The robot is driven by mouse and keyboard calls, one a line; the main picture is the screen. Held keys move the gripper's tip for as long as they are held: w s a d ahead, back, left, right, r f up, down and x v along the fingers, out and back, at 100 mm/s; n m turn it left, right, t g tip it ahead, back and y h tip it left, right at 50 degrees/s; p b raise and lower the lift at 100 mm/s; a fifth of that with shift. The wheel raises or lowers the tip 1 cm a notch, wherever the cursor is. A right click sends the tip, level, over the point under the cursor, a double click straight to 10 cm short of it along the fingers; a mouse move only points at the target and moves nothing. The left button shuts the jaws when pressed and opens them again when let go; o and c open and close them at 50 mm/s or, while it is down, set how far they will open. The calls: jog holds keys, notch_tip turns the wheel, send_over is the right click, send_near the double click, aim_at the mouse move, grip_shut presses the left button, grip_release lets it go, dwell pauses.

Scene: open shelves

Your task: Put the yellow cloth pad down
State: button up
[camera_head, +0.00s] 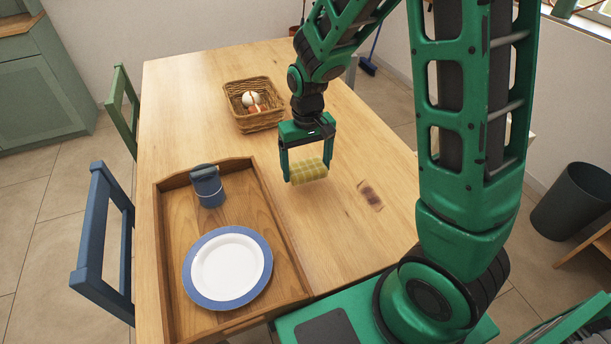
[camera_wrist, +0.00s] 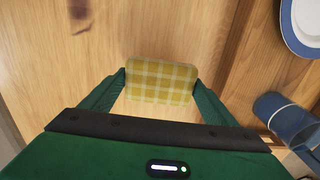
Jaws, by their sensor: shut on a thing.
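The yellow cloth pad (camera_head: 309,171) has a pale check pattern. My gripper (camera_head: 307,174) is shut on it, one finger at each end of the pad. In the wrist view the pad (camera_wrist: 161,81) sits between the two fingertips, with bare wood behind it. The pad is over the wooden table (camera_head: 210,105), right of the tray. Whether it touches the table or hangs a little above it, I cannot tell.
A dark reddish stain (camera_head: 370,195) marks the table right of the pad. A wooden tray (camera_head: 165,240) at the left holds a blue-rimmed plate (camera_head: 228,266) and a blue mug (camera_head: 208,187). A wicker basket (camera_head: 258,122) with eggs stands behind. Bare table surrounds the pad.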

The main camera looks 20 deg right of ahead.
aim_at(308, 178)
jog(key=shift+f, duration=2)
jog(key=shift+f, duration=0.2)
jog(key=o, duration=1.4)
jog(key=shift+s+d+f, duration=0.1)
